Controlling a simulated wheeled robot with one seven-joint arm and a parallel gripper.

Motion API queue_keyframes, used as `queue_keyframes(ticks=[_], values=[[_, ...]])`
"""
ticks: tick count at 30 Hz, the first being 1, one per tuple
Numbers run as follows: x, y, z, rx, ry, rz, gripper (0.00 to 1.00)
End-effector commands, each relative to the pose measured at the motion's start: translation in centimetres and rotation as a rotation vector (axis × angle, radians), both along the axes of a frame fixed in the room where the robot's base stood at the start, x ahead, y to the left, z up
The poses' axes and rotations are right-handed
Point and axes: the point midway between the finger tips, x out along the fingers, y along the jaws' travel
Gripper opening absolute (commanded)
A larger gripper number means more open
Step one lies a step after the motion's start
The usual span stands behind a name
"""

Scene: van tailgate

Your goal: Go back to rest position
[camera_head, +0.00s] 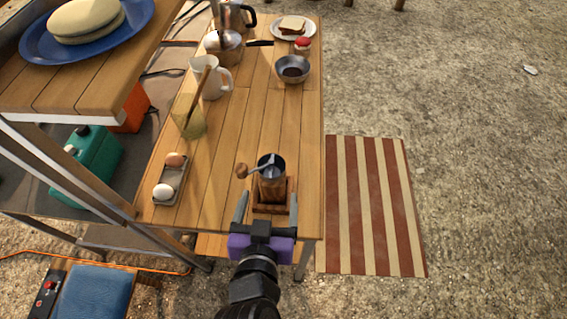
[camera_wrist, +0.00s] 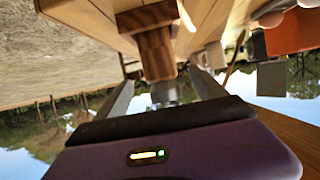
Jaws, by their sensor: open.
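My gripper (camera_head: 266,212) is open at the near end of the wooden table (camera_head: 250,110). In the head view its two fingers stand on either side of a wooden coffee grinder (camera_head: 272,188) with a metal top and a crank with a wooden knob. In the wrist view, which looks upside down, the grinder (camera_wrist: 155,50) shows just beyond and between the spread fingers (camera_wrist: 160,95). I cannot tell whether a finger touches it. The grinder stands upright on the table.
Left of the grinder is a tray (camera_head: 160,199) with eggs. Farther back are a glass (camera_head: 186,118), a white pitcher (camera_head: 209,84), a pan (camera_head: 223,50), a dark bowl (camera_head: 292,80) and a plate (camera_head: 279,30). A shelf (camera_head: 90,85) overhangs at left. Gravel and a striped mat (camera_head: 372,205) lie right.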

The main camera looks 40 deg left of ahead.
Motion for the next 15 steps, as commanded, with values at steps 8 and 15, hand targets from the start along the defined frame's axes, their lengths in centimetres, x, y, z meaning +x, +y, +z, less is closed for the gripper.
queue_keyframes(ticks=[8,15], values=[[0.1,-0.4,-0.3,-0.002,0.002,-0.002,0.80],[0.1,-8.3,-3.7,-0.021,0.024,-0.028,0.80]])
